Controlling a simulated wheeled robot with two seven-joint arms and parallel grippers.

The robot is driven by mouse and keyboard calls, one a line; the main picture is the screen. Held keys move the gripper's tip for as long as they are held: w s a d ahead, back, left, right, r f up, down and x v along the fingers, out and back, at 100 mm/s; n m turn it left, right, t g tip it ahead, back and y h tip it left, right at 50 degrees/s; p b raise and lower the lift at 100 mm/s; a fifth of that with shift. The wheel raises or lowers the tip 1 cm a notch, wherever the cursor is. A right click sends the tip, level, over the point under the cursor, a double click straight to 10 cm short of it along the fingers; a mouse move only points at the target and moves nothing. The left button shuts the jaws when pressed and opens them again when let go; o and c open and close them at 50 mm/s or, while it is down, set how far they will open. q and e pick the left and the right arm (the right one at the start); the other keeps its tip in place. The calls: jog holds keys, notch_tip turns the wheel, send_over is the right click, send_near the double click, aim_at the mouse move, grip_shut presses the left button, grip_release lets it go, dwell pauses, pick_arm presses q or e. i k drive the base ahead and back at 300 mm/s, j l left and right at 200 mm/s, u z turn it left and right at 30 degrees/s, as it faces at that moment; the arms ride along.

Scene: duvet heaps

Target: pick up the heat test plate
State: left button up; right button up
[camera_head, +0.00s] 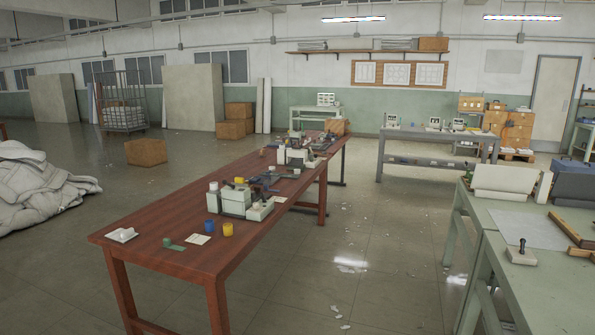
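I cannot tell for certain which thing is the heat test plate. A small white plate-like piece (122,234) with a raised middle lies at the near left corner of the reddish wooden table (160,262). On the green workbench at the right sits a pale block with a dark upright knob (521,255). Neither of my grippers is in view.
Blue and yellow cylinders (228,229) and a pale device (236,200) stand on the wooden table. A grey duvet heap (35,188) lies on the floor at left. Open floor (340,265) with white scraps separates the wooden table from the green workbench (545,290).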

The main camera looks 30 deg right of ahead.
aim_at(303, 169)
jog(key=z, duration=0.3)
jog(key=i+l+z, duration=0.45)
jog(key=i, duration=0.4)
jog(key=i+l+z, duration=0.25)
jog(key=i, duration=0.2)
jog(key=j, duration=0.1)
